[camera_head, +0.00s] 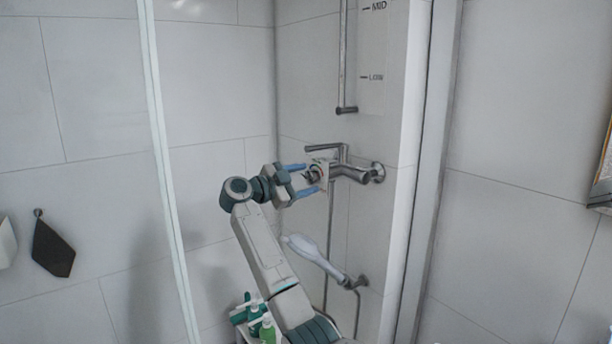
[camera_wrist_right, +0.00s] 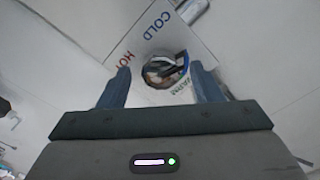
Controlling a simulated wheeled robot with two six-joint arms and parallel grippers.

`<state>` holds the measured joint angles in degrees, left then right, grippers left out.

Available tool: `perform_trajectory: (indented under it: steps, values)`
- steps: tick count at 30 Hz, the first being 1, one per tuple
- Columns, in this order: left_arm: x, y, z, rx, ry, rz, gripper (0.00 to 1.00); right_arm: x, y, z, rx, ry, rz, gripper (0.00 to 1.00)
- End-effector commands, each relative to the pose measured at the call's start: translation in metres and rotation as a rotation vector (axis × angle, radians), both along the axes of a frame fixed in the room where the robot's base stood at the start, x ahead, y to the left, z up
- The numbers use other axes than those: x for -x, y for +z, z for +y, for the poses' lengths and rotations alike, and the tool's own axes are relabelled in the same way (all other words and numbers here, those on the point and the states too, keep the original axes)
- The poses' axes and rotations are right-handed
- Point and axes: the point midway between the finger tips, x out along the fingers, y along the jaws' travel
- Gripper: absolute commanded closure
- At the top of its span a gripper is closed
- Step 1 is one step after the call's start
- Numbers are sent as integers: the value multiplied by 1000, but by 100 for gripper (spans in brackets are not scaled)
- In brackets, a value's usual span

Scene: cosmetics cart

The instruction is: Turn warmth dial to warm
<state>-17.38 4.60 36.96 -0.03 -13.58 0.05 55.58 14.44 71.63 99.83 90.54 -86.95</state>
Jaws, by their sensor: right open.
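The warmth dial (camera_head: 317,173) is a round, shiny knob at the end of the chrome shower valve (camera_head: 350,174) on the shower wall. In the right wrist view the dial (camera_wrist_right: 165,70) sits in front of a white plate (camera_wrist_right: 150,38) lettered COLD and HOT, with a third, partly hidden word below. My right gripper (camera_head: 312,178) is open, its two blue fingers on either side of the dial. In the wrist view the fingers (camera_wrist_right: 160,80) flank the dial with gaps visible. I cannot tell which mark the dial points at. My left gripper is not in view.
A vertical rail (camera_head: 342,60) and a plate marked MID and LOW (camera_head: 372,60) are above the valve. A white hand shower (camera_head: 312,252) hangs below, beside my right arm. Green bottles (camera_head: 266,328) stand low by the arm. A glass edge (camera_head: 165,150) stands left.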

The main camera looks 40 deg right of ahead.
Motion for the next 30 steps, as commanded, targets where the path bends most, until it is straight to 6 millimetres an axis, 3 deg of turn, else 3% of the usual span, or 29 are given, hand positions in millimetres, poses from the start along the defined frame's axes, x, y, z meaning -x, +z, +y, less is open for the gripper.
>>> perform_trajectory:
  steps: [12, 19, 30]
  values:
    - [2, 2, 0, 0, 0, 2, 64, 1, -1, -9, 1, 1, 0, 43]
    - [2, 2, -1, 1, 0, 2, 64, 1, 0, -9, 1, 1, 0, 86]
    - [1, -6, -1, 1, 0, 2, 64, 1, -2, -8, 6, 0, -56, 86]
